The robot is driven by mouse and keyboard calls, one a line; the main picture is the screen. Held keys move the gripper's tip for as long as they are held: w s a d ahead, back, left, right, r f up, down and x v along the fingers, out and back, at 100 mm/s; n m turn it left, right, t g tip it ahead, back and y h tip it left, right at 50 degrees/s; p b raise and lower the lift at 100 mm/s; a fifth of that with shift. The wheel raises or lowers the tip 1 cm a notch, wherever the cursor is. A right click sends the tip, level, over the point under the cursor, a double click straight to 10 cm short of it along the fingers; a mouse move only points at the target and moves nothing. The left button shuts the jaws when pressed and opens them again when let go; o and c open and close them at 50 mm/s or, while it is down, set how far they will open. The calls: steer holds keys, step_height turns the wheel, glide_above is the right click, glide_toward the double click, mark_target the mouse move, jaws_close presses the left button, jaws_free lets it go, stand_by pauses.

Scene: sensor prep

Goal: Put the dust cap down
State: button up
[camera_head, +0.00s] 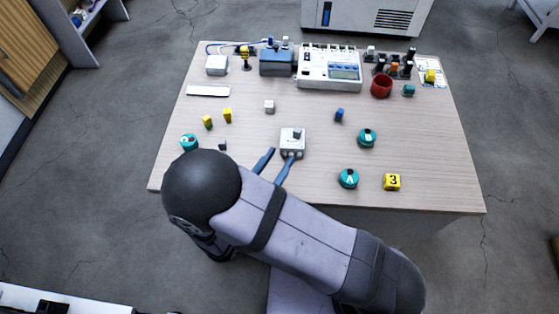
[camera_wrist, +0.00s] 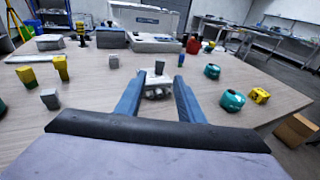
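A small dark grey piece (camera_head: 296,134) sits on top of a white box (camera_head: 286,147) near the table's middle. It may be the dust cap, but I cannot tell for sure. In the wrist view the grey piece (camera_wrist: 159,67) stands upright on the box, straight ahead between my fingers. Another small grey piece (camera_head: 222,146) stands alone on the left of the table; it also shows in the wrist view (camera_wrist: 50,98). My gripper (camera_wrist: 159,80) has its two blue fingers apart, with nothing seen held between them. The fingertips are close to the box's near side; contact is unclear.
Teal round pieces (camera_head: 367,138) and a yellow cube (camera_head: 392,182) lie to the right. Yellow blocks (camera_head: 228,115) stand to the left. A white instrument (camera_head: 328,75), a blue-grey box (camera_head: 277,63) and a red cup (camera_head: 381,87) line the back.

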steer(key=d+m+g+h, duration=0.1)
steer(key=d, duration=0.1)
steer(key=d+m+g+h, duration=0.1)
steer(key=d, duration=0.1)
steer(key=d+r+m+g+h, duration=0.1)
steer(key=d+m, duration=0.1)
steer(key=shift+w+d, duration=0.15)
steer(key=shift+d, duration=0.2)
steer(key=s+d+m+g, duration=0.1)
steer(key=d+m+g, duration=0.1)
steer(key=d+m+g+h, duration=0.1)
steer(key=d+m+g, duration=0.1)
steer(key=d, duration=0.1)
steer(key=s+d+m+g+h, duration=0.1)
steer(key=d+m, duration=0.1)
steer(key=d, duration=0.1)
steer(key=shift+s+d+r+g, duration=0.2)
steer(key=shift+s+g, duration=0.15)
steer(key=shift+g, duration=0.05)
steer(key=s+d+m+g+y, duration=0.2)
steer(key=m+y, duration=0.3)
steer(key=m, duration=0.5)
steer(key=s+d+r+m+g+y, duration=0.1)
steer(key=s+m+g+y, duration=0.3)
steer(key=m, duration=0.7)
steer(key=shift+s+d+r+y, duration=0.3)
steer(key=shift+s+d+y, duration=0.05)
steer(key=shift+y, duration=0.85)
